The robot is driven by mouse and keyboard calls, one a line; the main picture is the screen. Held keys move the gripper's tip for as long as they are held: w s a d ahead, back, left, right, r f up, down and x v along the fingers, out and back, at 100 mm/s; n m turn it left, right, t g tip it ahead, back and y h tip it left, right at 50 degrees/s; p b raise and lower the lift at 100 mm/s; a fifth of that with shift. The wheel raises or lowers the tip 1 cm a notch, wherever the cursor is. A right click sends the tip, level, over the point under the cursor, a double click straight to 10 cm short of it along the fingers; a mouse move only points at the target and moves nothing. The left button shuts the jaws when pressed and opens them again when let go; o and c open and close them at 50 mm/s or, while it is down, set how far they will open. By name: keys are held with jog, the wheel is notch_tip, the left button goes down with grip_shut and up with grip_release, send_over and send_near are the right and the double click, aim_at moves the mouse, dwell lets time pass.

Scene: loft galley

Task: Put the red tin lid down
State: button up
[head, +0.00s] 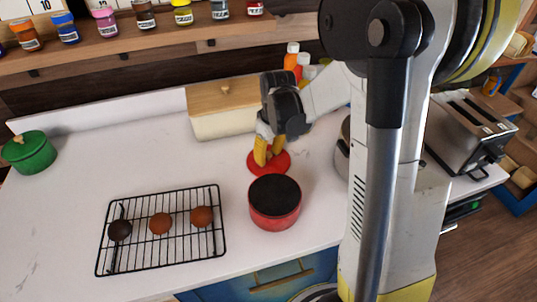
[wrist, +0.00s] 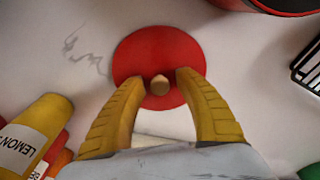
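The red tin lid (head: 283,163) lies flat, apparently on the white counter, just behind the red tin (head: 274,217). In the wrist view my gripper (wrist: 160,82) is open, with the fingertips on either side of the knob and a gap on each side. The tin is open at the top and dark inside; its edge also shows in the wrist view (wrist: 270,5).
A black wire rack (head: 165,248) with three round baked items stands at front left. A green pot (head: 29,153) is far left. A cream bin with a wooden lid (head: 222,121) and bottles (head: 291,58) stand behind my gripper. A toaster (head: 468,130) is at right.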

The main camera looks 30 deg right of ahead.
aim_at(272, 162)
jog(key=shift+r, duration=0.15)
notch_tip(272, 162, up, 12)
jog(key=s+p, duration=0.2)
jog(key=p, duration=0.2)
jog(key=s+a+r+m+t, duration=0.1)
jog(key=s+a+r+t, duration=0.2)
jog(key=s+a, duration=0.2)
jog(key=s+a+r+m+t, duration=0.2)
jog(key=s+a, duration=0.3)
jog(key=s, duration=0.4)
jog(key=shift+a+r+t, duration=0.25)
jog(key=shift+r+t, duration=0.15)
jog(key=shift+r, duration=0.2)
